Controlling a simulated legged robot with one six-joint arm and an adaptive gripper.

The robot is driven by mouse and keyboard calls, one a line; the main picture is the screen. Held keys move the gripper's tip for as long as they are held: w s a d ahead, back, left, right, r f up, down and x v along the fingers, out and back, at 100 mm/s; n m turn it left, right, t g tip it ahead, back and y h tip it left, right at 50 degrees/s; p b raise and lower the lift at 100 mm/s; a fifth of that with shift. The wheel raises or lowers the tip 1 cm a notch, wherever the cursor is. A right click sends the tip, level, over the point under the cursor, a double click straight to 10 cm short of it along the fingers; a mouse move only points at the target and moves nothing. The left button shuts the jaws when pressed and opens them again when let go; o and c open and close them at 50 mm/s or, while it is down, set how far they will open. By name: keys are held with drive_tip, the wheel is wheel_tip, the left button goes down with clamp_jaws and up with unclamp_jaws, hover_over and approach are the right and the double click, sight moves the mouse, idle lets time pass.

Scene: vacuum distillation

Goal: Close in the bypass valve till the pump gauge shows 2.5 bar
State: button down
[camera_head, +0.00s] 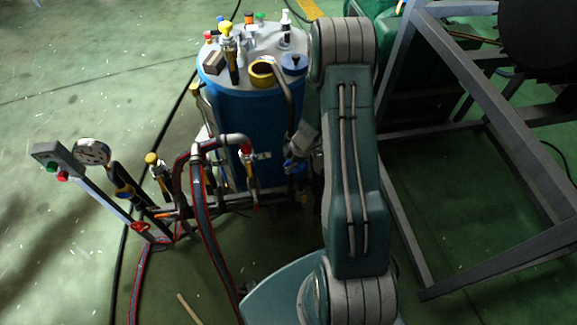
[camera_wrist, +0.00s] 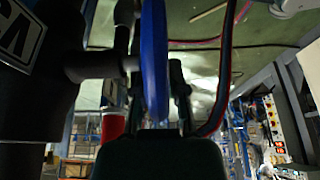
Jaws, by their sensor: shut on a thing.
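A blue handwheel (camera_wrist: 154,60), seen nearly edge-on, fills the middle of the wrist view; I take it for the bypass valve's wheel. My gripper (camera_wrist: 156,84) is shut on its rim, one dark finger on each side. In the head view my gripper (camera_head: 299,160) is low at the right of the blue tank, partly hidden by my arm, with a small bit of blue at its tip. A round white-faced gauge (camera_head: 92,152) stands at the left by the pipework; its needle is too small to read, and I cannot tell whether it is the pump gauge.
The blue tank (camera_head: 236,120) with several fittings on its lid stands just behind. Pipes and a dark hose (camera_head: 207,235) with red lines lie left of my arm. A control box (camera_head: 50,160) stands far left. A grey metal frame (camera_head: 480,90) bounds the right side.

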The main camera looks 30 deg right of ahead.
idle(0.3)
drive_tip(key=c, duration=0.7)
unclamp_jaws()
drive_tip(key=shift+r, duration=0.1)
drive_tip(key=v, duration=1.1)
drive_tip(key=shift+d+r, duration=0.3)
drive_tip(key=shift+d, duration=0.05)
